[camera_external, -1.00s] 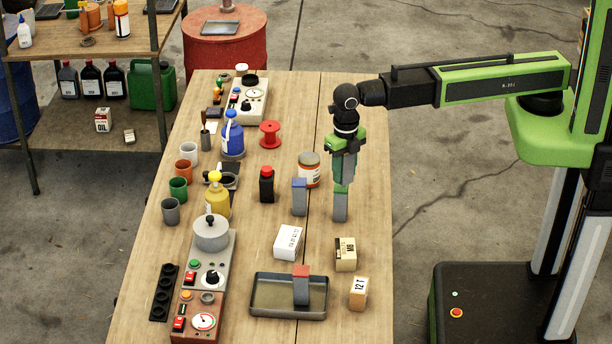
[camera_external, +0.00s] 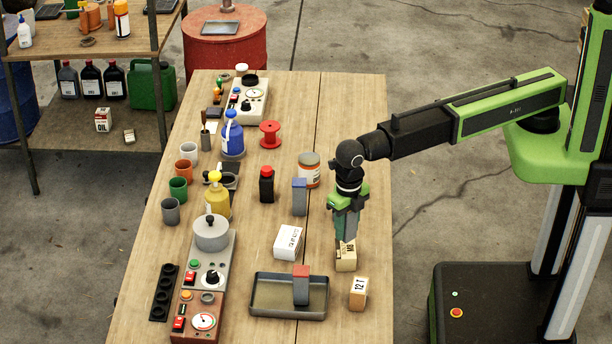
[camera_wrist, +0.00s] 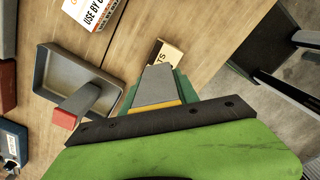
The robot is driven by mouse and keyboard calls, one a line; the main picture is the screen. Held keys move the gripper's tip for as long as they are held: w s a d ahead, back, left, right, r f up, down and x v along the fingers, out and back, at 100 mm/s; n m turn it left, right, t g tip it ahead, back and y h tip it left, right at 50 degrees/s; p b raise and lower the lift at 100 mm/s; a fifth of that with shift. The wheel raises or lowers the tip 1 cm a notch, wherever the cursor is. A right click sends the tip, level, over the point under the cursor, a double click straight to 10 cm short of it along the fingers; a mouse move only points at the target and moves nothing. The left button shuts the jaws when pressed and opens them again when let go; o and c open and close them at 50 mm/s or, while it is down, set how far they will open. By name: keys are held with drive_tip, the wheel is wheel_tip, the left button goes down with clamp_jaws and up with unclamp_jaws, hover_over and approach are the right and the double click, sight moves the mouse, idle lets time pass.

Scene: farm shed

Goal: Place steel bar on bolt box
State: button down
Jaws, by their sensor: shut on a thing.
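My gripper (camera_external: 346,230) points down over the cream bolt box (camera_external: 346,258), which stands near the right edge of the workbench. It is shut on the grey steel bar (camera_wrist: 158,85), seen between the jaws in the wrist view. The lower end of the gripper and bar overlaps the top of the bolt box in the external view. I cannot tell whether the bar touches the box. In the wrist view the bolt box (camera_wrist: 170,52) shows just beyond the bar, partly hidden by it.
Close by are a white box (camera_external: 288,242), a tan box (camera_external: 358,293) and a dark tray (camera_external: 262,312) with a red-topped bar (camera_external: 301,288) upright in it. A blue-topped bar (camera_external: 299,197) and a jar (camera_external: 309,170) stand farther back. Bare wood lies behind my gripper.

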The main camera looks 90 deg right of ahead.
wheel_tip(320, 180, down, 4)
drive_tip(key=b, duration=0.4)
drive_tip(key=shift+f, duration=0.15)
drive_tip(key=shift+d+r, duration=0.1)
drive_tip(key=shift+r, duration=0.15)
drive_tip(key=shift+f, duration=0.1)
drive_tip(key=c, duration=1.4)
unclamp_jaws()
drive_tip(key=shift+f, duration=0.15)
drive_tip(key=o, duration=0.5)
drive_tip(key=shift+r, duration=0.2)
wheel_tip(320, 180, up, 12)
drive_tip(key=p, duration=1.2)
drive_tip(key=shift+r, duration=0.15)
